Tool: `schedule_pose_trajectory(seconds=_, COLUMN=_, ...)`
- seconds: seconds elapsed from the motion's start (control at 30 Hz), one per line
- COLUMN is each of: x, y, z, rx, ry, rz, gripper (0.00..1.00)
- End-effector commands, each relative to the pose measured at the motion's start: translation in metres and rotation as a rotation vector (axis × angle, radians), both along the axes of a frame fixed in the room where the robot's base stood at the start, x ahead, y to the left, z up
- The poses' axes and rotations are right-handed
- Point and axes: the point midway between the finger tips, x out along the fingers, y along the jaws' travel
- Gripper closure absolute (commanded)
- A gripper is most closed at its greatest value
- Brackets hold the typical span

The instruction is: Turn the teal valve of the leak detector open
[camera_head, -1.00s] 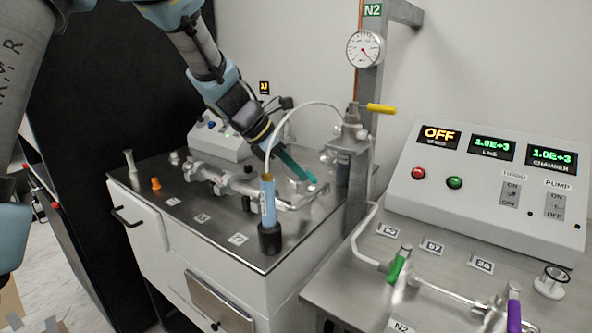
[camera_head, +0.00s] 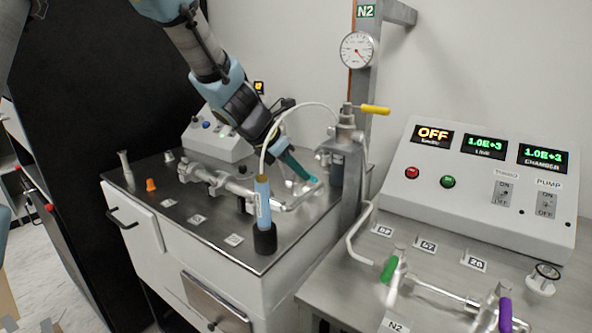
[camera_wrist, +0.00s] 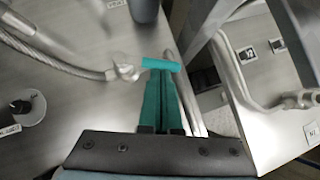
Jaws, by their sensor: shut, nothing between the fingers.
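The teal valve handle (camera_wrist: 160,64) is a short bar lying crosswise just beyond my fingertips in the wrist view. It sits beside a metal pipe fitting. In the head view the handle (camera_head: 312,181) is a small teal patch at the end of my fingers, over the right part of the steel bench top. My gripper (camera_wrist: 163,78) has dark teal fingers that are shut with nothing between them. Its tips are at or very near the handle; I cannot tell whether they touch. In the head view my gripper (camera_head: 305,176) points down and right.
A blue cylinder on a black base (camera_head: 264,205) stands at the bench front, with a white hose arching from it. A steel post with a gauge (camera_head: 356,50) and yellow handle (camera_head: 375,110) rises to the right. The control box (camera_head: 480,185) reads OFF. Green (camera_head: 390,268) and purple (camera_head: 505,315) handles stand below.

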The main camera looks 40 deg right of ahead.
Motion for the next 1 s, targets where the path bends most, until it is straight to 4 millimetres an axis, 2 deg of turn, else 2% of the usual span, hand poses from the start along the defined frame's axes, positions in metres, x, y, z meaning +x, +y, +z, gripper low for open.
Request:
schedule_pose_trajectory(seconds=0.4, x=-0.011, y=-0.016, z=0.001, rx=0.001, ry=0.001, rz=0.291, gripper=1.00)
schedule_pose_trajectory(seconds=1.0, x=-0.013, y=-0.024, z=-0.001, rx=0.001, ry=0.001, rz=0.285, gripper=1.00)
